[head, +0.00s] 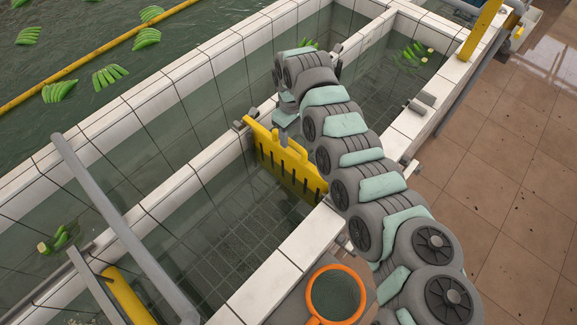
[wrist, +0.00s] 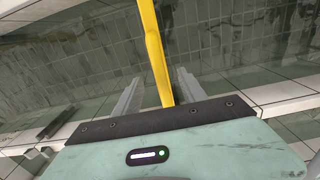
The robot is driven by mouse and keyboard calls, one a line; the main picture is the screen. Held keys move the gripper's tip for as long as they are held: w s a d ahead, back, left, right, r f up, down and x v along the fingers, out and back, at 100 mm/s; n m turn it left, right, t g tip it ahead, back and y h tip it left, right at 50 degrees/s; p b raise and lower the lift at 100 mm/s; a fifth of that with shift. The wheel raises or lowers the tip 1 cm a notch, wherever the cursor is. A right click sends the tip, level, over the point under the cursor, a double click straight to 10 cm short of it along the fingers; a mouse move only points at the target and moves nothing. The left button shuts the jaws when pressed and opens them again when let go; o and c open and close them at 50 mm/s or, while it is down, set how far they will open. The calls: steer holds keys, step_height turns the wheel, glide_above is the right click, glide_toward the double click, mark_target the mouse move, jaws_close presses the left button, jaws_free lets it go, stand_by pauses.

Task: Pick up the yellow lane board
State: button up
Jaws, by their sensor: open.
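The yellow lane board (head: 283,158) stands upright across a tiled water channel, its lower part slotted and reaching down to the water. In the wrist view its top edge shows as a yellow strip (wrist: 154,50) running between my two grey fingers. My gripper (wrist: 158,90) is open, with a finger on each side of the board and a gap on both sides. In the head view my arm hangs over the board's right part, and my fingertips are hard to make out there.
White-tiled channel walls (head: 215,155) run on both sides of the board. Grey brackets sit on the walls by its ends. Green banana bunches (head: 110,75) float in the pools. An orange-rimmed round item (head: 337,296) is at the front. Another yellow board (head: 482,28) stands at upper right.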

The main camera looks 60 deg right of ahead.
mark_target(289, 150)
steer(key=f, duration=0.7)
steer(key=shift+w+d+f, duration=0.1)
steer(key=shift+w+d, duration=0.05)
steer(key=shift+w, duration=0.2)
jaws_close()
stand_by(0.4)
